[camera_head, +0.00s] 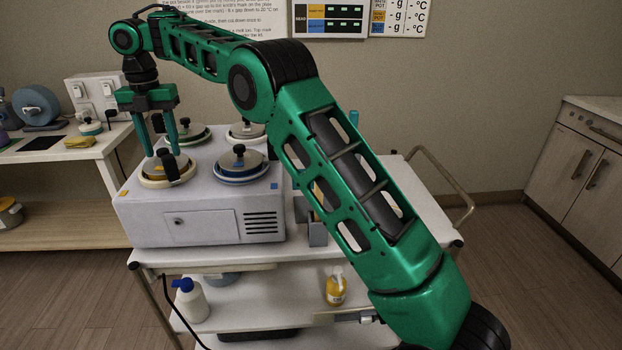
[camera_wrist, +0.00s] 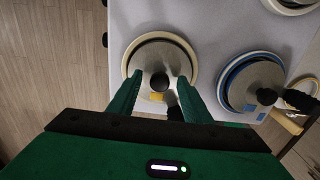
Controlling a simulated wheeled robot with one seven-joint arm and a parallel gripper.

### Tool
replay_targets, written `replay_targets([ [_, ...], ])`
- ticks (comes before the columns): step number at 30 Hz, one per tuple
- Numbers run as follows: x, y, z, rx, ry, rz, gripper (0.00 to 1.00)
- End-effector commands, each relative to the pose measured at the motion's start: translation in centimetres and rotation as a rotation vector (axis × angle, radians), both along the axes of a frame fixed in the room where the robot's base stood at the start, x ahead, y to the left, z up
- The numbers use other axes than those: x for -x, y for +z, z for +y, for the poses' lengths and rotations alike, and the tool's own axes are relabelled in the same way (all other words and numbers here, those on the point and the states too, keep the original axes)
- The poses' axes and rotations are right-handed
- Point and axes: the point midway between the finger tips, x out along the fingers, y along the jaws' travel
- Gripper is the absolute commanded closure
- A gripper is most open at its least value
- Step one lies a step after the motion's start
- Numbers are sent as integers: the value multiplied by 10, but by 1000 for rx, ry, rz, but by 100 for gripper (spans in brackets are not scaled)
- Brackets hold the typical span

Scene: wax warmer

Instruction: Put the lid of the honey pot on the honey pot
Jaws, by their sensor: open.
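The honey pot (camera_head: 153,181) appears to be the cream-rimmed pot at the front left of the white warmer; its rim (camera_wrist: 128,64) also shows in the wrist view. A grey round lid (camera_head: 153,168) with a black knob and a small yellow tag lies over this pot. In the wrist view the lid (camera_wrist: 150,57) is within the cream rim; I cannot tell whether it sits flush. My gripper (camera_head: 163,152) points down over the lid, open, with the fingers (camera_wrist: 160,80) on either side of the knob. Contact with the knob cannot be made out.
The warmer (camera_head: 150,220) stands on a white trolley. A blue-rimmed lidded pot (camera_head: 241,177) is close to the right, and a green-rimmed pot (camera_head: 197,142) and another lidded pot (camera_head: 240,134) are behind. A side table (camera_head: 50,157) stands left.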

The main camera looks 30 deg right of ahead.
Motion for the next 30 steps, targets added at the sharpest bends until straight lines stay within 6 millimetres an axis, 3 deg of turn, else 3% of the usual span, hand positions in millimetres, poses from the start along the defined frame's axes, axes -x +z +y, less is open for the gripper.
replay_targets([
  [10, 0, 2, 0, 0, 0, -1, 55],
  [30, -1, 25, 0, -1, -1, -1, 55],
])
